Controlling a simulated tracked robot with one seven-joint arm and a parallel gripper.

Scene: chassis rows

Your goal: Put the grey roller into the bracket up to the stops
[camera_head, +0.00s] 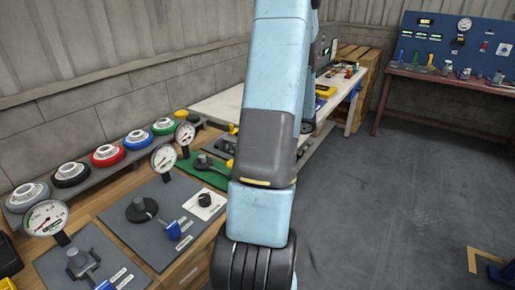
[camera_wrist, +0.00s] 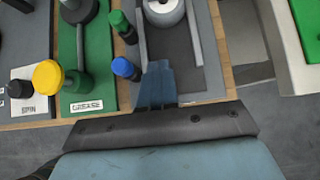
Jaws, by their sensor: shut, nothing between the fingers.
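A pale grey round piece (camera_wrist: 165,12), which looks like the grey roller, is cut off by the top edge of the wrist view. It sits at the far end of a grey channel-like fixture with raised side walls (camera_wrist: 207,45), which may be the bracket. I cannot tell whether the piece touches any stops. My gripper (camera_wrist: 158,68) is shut and empty, its dark blue fingers over the near end of the fixture, apart from the round piece. In the head view my arm hides this area and my gripper does not show.
Blue-capped (camera_wrist: 122,67) and green-capped (camera_wrist: 119,20) posts stand just left of my fingers. A green panel (camera_wrist: 72,92) with a yellow knob (camera_wrist: 47,77) lies farther left. The head view shows gauges (camera_head: 164,158), coloured round pieces (camera_head: 106,155) and open floor (camera_head: 400,200) at right.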

